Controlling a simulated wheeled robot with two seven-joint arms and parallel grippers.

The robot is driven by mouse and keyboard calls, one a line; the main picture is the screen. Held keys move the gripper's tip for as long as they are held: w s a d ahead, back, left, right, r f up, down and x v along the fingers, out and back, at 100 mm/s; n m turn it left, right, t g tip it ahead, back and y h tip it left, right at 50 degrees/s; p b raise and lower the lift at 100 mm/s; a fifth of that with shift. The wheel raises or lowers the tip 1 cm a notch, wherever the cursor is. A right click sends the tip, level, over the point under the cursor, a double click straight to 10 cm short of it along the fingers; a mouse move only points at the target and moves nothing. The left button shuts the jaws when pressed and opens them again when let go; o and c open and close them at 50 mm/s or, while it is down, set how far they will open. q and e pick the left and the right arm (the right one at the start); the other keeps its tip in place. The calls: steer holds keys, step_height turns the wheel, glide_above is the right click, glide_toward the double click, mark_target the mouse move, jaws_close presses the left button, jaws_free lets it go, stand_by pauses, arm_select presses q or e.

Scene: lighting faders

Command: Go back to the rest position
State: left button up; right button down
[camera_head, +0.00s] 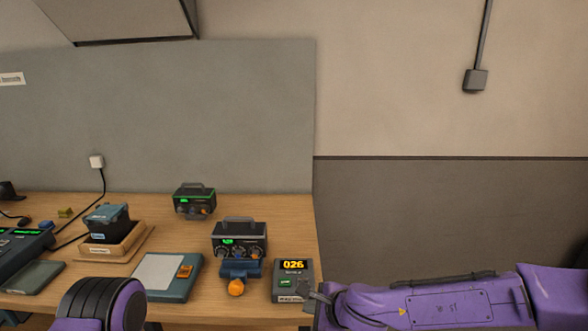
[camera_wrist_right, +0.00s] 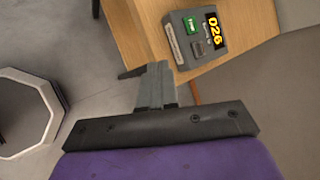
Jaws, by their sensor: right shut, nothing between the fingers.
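My right gripper (camera_head: 315,301) is at the table's front right corner in the head view, beside the grey box with the yellow "026" display (camera_head: 293,281). In the right wrist view, its fingers (camera_wrist_right: 156,75) are together with nothing between them. The display box (camera_wrist_right: 196,42) stands on the table just beyond the fingertips, apart from them there. The gripper hangs off the table's edge, over the floor. Part of my left arm (camera_head: 100,303) shows at the bottom left of the head view; its gripper is out of view.
The wooden table (camera_head: 140,211) holds a dark knob box (camera_head: 239,237), a blue part with an orange knob (camera_head: 236,287), a second box (camera_head: 194,200), a teal panel (camera_head: 181,291) and a wooden tray (camera_head: 129,246). Open floor (camera_wrist_right: 90,70) lies beside the table.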

steer(key=s+d+f+n+g+h+b, duration=0.1)
steer(key=s+d+f+n+h, duration=0.1)
steer(key=s+d+f, duration=0.35)
steer(key=s+d+f+n+h+b, duration=0.1)
steer(key=s+d+f+n+h, duration=0.15)
steer(key=s+f, duration=0.55)
steer(key=s+d+f+n+g+h+b, duration=0.1)
steer(key=s+d+f+n+b, duration=0.2)
steer(key=f, duration=0.7)
arm_select(q)
step_height(320, 180, down, 8)
steer(key=b, duration=0.2)
steer(key=shift+w+b, duration=0.35)
arm_select(e)
steer(key=s+d+f+n+g+h, duration=0.1)
steer(key=s+d+f+n, duration=0.1)
steer(key=s+d+f, duration=0.2)
steer(key=s+d+f+n+g+h, duration=0.1)
steer(key=s+d+f, duration=0.3)
steer(key=s+d, duration=0.6)
steer(key=shift+s+d+f+n+h, duration=0.25)
steer(key=shift+d+n+h, duration=0.2)
steer(key=shift+n+h, duration=0.25)
arm_select(q)
steer(key=shift+c, duration=0.3)
